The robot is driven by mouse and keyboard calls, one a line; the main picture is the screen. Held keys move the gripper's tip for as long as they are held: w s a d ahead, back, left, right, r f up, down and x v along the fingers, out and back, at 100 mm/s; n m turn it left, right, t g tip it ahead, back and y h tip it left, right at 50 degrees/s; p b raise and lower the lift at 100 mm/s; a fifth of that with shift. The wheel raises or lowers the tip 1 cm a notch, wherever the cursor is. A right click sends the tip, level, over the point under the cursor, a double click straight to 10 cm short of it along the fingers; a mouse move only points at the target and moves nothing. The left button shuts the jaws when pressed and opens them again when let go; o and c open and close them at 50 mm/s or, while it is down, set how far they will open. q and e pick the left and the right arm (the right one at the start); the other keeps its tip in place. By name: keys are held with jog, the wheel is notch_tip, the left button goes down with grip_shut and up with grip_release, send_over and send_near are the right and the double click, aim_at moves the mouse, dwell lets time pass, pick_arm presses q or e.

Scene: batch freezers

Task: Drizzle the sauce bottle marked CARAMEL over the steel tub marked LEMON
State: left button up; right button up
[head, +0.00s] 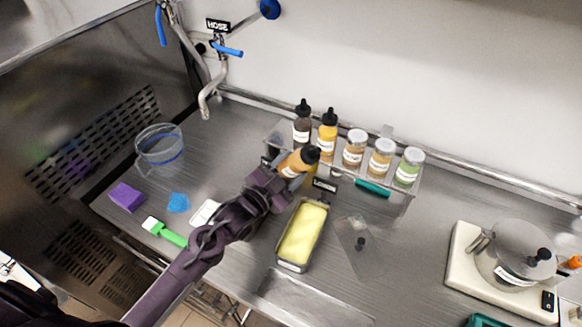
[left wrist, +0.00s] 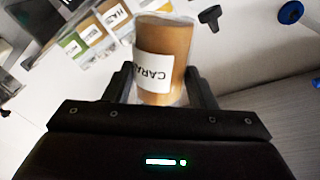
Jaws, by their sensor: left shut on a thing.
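My left gripper (head: 274,178) is shut on an amber sauce bottle (head: 298,161) with a dark cap. The bottle is tilted, its cap pointing right, in front of the rack and above the back end of the tub. In the left wrist view the bottle (left wrist: 163,60) sits between both fingers (left wrist: 162,85), and its label shows "CARA". A long steel tub (head: 291,266) with pale yellow contents stands on the counter just right of my left gripper. My right gripper is not in view.
A rack (head: 372,188) at the back holds a dark bottle (head: 302,125), a yellow bottle (head: 327,137) and several jars. Counter right of the tub is mostly clear.

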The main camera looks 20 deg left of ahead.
aim_at(283, 173)
pick_arm(q)
jog(key=shift+w+a+f+m+b, duration=0.1)
jog(key=shift+a+f+m+b, duration=0.1)
jog(key=shift+f+m+b, duration=0.1)
jog(key=a+f+m+b, duration=0.1)
jog(key=m+b, duration=0.1)
jog(key=w+a+m+b, duration=0.1)
jog(key=a+f+m+b, duration=0.1)
jog(key=m+b, duration=0.1)
jog(key=shift+w+f+m+b, duration=0.15)
jog(key=shift+f+m+b, duration=0.15)
jog(key=shift+f, duration=0.05)
jog(key=m+b, duration=0.2)
jog(key=m, duration=0.1)
jog(key=m+b, duration=0.2)
jog(key=m, duration=0.2)
jog(key=f+m+b, duration=0.1)
jog(key=m+b, duration=0.1)
jog(key=m, duration=0.1)
jog(key=shift+d+m+b, duration=0.25)
jog(key=shift+m+b, duration=0.05)
jog(key=shift+b, duration=0.1)
jog(key=shift+s+d+r+m, duration=0.2)
jog(key=shift+r+m, duration=0.2)
jog(key=shift+m, duration=0.15)
jog(key=shift+s+d+r+m, duration=0.1)
jog(key=shift+d+r+m, duration=0.1)
jog(key=shift+r+m, duration=0.25)
jog(key=shift+b, duration=0.3)
jog(key=shift+s, duration=0.25)
